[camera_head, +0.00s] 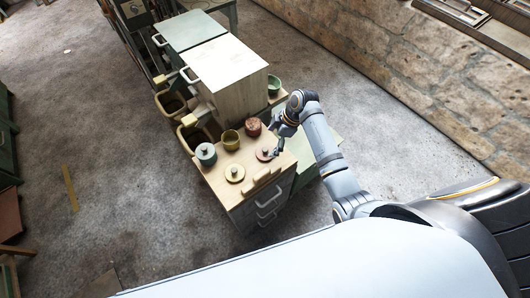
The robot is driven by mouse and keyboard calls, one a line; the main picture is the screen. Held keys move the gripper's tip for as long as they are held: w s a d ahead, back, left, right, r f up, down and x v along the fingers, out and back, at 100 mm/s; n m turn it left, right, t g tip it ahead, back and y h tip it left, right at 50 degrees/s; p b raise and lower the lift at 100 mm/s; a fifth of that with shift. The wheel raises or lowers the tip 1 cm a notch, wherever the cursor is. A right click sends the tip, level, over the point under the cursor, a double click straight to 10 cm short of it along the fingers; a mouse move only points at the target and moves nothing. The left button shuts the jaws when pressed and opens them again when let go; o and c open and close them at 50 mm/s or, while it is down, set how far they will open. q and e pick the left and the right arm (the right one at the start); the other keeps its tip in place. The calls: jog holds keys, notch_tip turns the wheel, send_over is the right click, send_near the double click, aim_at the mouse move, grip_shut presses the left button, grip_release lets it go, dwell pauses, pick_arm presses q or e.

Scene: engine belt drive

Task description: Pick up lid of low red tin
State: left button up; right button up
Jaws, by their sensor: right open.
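A low, pale red tin with a knobbed lid (264,154) stands on the light wooden top of a small cabinet (218,177). The lid appears to sit on the tin. My right gripper (277,151) is open just to the right of the lid's knob, low over the tin's right edge. Whether a finger touches the lid is too small to tell. A darker, taller red tin (253,127) stands behind it. My left gripper is out of view.
A green lidded tin (206,154), a yellow pot (231,141) and a low cream tin (234,173) share the cabinet top. A wooden bar (262,181) lies near its front edge. A large pale cabinet (228,75) rises behind. Open floor lies left.

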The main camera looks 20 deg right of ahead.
aim_at(265, 149)
jog(key=shift+x, duration=2.95)
jog(key=shift+s+a+r, duration=0.1)
jog(key=shift+a, duration=0.1)
jog(key=c, duration=0.9)
